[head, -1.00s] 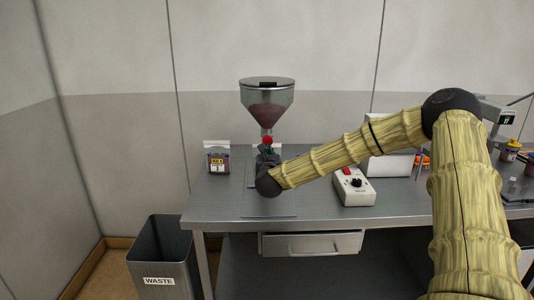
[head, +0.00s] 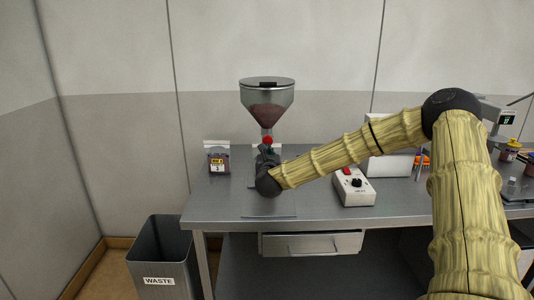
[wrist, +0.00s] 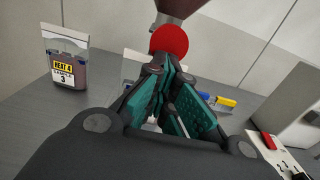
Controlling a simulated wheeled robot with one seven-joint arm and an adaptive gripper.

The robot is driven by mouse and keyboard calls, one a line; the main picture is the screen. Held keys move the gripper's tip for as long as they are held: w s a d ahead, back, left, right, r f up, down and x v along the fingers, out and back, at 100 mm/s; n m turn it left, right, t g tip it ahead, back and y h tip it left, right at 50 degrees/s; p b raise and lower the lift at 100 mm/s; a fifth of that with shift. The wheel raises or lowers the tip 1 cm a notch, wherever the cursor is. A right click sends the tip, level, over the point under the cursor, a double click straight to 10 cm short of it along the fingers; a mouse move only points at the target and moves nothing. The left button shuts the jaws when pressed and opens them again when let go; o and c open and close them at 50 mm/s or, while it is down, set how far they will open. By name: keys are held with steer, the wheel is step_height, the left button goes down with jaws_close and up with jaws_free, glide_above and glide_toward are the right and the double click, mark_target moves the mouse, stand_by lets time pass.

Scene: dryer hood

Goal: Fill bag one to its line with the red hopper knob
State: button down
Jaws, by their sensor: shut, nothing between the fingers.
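In the wrist view the knob (wrist: 169,40) is just beyond my fingertips. My gripper (head: 266,152) is shut and empty, its teal-padded fingers (wrist: 170,75) close below the knob; I cannot tell whether they touch it. A clear bag edge (wrist: 132,66) shows behind the fingers; most of what is under the spout is hidden by my gripper, so no fill level or line shows.
A labelled, filled bag marked 3 (head: 218,161) stands on the bench (head: 230,205) left of the hopper. A control box with a red switch (head: 353,187) is to the right. A waste bin (head: 160,255) stands on the floor at left. A drawer (head: 312,244) is below.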

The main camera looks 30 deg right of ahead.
steer(key=shift+r, duration=0.15)
steer(key=b+v, duration=0.4)
steer(key=v, duration=1)
steer(key=shift+f+b, duration=0.25)
steer(key=shift+b, duration=0.15)
stand_by(0.5)
